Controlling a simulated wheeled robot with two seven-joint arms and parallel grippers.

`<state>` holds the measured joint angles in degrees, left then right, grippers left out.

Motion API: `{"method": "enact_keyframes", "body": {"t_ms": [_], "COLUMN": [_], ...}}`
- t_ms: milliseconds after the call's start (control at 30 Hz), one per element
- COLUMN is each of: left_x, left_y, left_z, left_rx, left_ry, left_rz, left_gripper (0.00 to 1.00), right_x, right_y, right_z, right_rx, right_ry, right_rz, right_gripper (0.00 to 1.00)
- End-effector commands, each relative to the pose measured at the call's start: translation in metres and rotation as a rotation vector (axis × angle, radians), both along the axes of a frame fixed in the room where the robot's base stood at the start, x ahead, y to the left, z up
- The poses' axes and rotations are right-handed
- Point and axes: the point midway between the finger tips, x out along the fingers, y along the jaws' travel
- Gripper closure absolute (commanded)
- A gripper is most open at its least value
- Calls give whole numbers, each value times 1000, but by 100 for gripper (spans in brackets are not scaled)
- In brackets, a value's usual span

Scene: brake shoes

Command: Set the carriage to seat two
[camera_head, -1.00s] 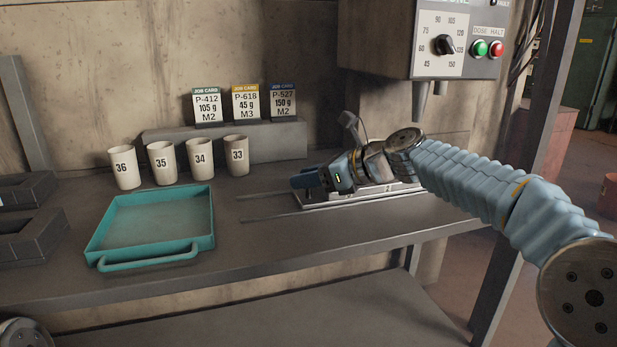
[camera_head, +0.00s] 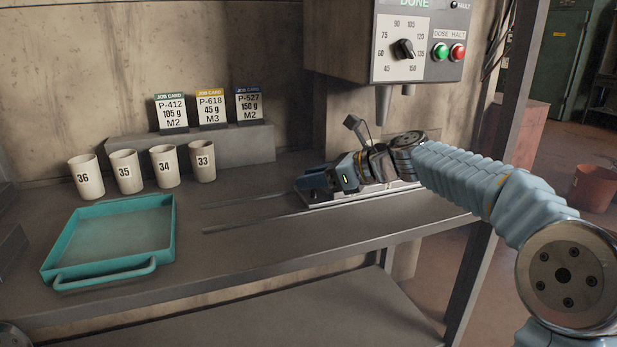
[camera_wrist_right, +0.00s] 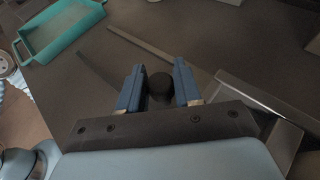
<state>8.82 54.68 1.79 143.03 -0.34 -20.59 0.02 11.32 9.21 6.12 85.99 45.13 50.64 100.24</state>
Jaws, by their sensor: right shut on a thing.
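The carriage (camera_head: 382,194) is a pale metal plate on the bench rails, below the dosing machine; it also shows in the wrist view (camera_wrist_right: 262,98). My right gripper (camera_head: 312,183) is low over the carriage's left end. In the wrist view its blue fingers (camera_wrist_right: 160,90) are shut on a round dark knob (camera_wrist_right: 160,86). My gripper and wrist hide part of the carriage, and I cannot see any seat marks. My left gripper is not in view.
Two thin rails (camera_head: 265,217) run left from the carriage across bare bench. A teal tray (camera_head: 68,270), several numbered cups (camera_head: 164,168) and three job cards (camera_head: 211,107) stand to the left. The machine (camera_head: 345,40) reads DONE, with nozzles (camera_head: 383,105) hanging over the carriage.

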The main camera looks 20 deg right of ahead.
Motion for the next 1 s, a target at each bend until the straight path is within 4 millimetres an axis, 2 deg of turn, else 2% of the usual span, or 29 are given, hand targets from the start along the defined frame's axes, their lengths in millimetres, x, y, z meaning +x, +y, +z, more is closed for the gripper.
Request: {"method": "enact_keyframes", "body": {"t_ms": [67,100,200,567,733,1000], "left_x": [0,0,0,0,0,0], "left_y": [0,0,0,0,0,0], "left_z": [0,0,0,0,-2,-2], "left_rx": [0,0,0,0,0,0], "left_ry": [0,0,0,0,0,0], "left_rz": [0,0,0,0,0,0], "left_gripper": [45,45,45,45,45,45], "right_x": [0,0,0,-3,-19,-61], "right_y": [0,0,0,-2,-21,-66], "right_z": [0,0,0,2,12,38], "right_rx": [0,0,0,0,-1,0], "right_ry": [0,0,0,0,-2,-2], "right_rz": [1,1,1,0,-3,-3], "right_gripper": [100,62,47,45,45,45]}}
